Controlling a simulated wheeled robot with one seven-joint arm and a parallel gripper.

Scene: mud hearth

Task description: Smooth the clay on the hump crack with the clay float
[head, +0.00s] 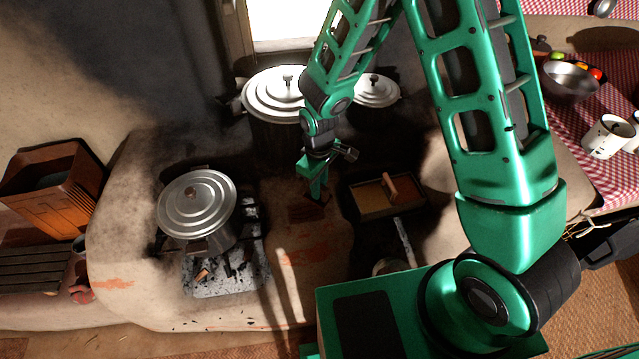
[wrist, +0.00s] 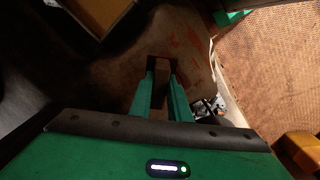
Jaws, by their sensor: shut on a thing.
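My gripper (head: 317,194) is low over the pale mud hearth (head: 268,225), between the pot and the tray. In the wrist view, my gripper (wrist: 162,80) is shut on a brown wooden piece, which looks like the clay float (wrist: 160,92). In the head view a dark brown flat shape, apparently the float (head: 306,213), lies just below the fingertips, at or near the hearth surface; contact is unclear. Reddish clay patches (head: 304,257) mark the hearth in front of it, and also show in the wrist view (wrist: 186,45). The crack itself is not distinct.
A lidded pot (head: 197,207) stands over ashes at left. Large lidded pots (head: 277,95) stand behind. A dark tray (head: 362,211) with a wooden block (head: 389,187) is close at right. Another orange patch (head: 112,284) marks the hearth's left front.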

